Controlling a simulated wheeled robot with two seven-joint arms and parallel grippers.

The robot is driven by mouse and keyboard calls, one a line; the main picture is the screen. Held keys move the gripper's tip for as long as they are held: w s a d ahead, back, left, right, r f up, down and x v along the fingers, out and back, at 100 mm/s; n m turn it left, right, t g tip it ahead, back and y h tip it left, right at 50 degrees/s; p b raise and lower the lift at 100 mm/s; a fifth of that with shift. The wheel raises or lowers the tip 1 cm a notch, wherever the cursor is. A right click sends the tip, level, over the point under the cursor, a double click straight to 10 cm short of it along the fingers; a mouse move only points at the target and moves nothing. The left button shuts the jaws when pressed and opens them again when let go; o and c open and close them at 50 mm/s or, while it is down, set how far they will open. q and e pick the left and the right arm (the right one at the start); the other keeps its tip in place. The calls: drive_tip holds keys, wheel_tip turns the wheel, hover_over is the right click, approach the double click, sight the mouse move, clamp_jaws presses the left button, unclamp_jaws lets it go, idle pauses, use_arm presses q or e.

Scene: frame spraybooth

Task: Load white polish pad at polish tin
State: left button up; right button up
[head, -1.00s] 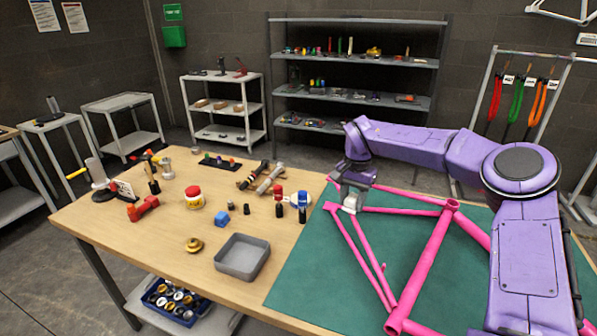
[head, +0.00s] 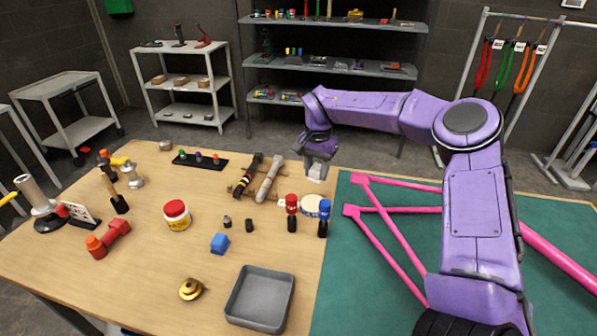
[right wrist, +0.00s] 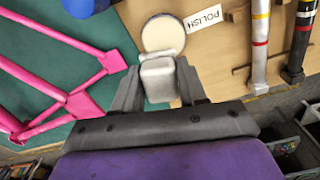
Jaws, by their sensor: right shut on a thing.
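My right gripper (head: 318,160) is shut on the white polish pad (head: 316,174), a pale block that also shows between the fingers in the right wrist view (right wrist: 158,78). The round polish tin (head: 311,205) has a cream top and sits on the wooden table near the green mat. In the right wrist view the tin (right wrist: 163,33) lies just beyond the pad, beside a label reading POLISH (right wrist: 204,19). The pad covers the tin's near edge there. In the head view the pad is behind the tin and apart from it. My left gripper is out of view.
Red-capped (head: 291,212) and blue-capped (head: 324,217) bottles stand close by the tin. Pink frame tubes (head: 390,240) lie over the green mat (head: 345,290). Two rod-like tools (head: 268,178) lie left of the gripper. A grey tray (head: 260,300) sits in front.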

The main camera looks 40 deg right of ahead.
sight(315, 178)
drive_tip(key=f, duration=0.1)
drive_tip(key=f+b, duration=0.1)
drive_tip(key=shift+w+f, duration=0.35)
drive_tip(key=shift+w, duration=0.05)
drive_tip(key=shift+f, duration=0.35)
drive_tip(key=shift+s+f+b, duration=0.15)
drive_tip(key=shift+s+b, duration=0.05)
drive_tip(key=shift+b, duration=0.3)
wheel_tip(315, 178, down, 6)
drive_tip(key=b, duration=0.6)
drive_tip(key=shift+w, duration=0.15)
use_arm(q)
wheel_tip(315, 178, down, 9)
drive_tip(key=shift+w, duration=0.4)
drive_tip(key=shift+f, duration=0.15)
use_arm(e)
drive_tip(key=shift+f, duration=0.45)
